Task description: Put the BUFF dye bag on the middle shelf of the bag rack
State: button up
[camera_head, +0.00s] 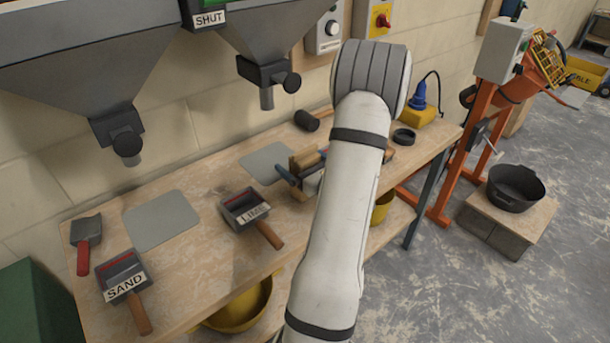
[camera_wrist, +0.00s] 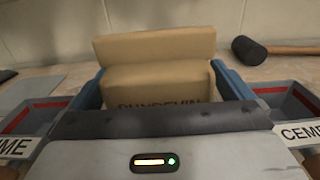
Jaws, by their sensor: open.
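A tan paper bag (camera_wrist: 158,80) with a folded top stands upright on the bench, in the middle of the wrist view. Dark print on its front is partly hidden by my gripper body, and I cannot read the word BUFF on it. My gripper (camera_wrist: 162,88) is open, with one blue finger on each side of the bag. I cannot tell whether the fingers touch it. In the head view the bag (camera_head: 305,161) is partly hidden by my gripper (camera_head: 304,163) and arm. I cannot make out a bag rack in either view.
Scoops labelled SAND (camera_head: 123,278) and LIME (camera_head: 245,210) lie on the wooden bench (camera_head: 190,262). A black mallet (camera_wrist: 250,50) lies behind the bag. Grey hoppers (camera_head: 75,45) hang above the bench. A black tub (camera_head: 515,188) stands on blocks at right, beside open floor.

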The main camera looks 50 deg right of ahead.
jog(key=c, duration=1.5)
jog(key=shift+c, duration=1.2)
jog(key=shift+r, duration=0.15)
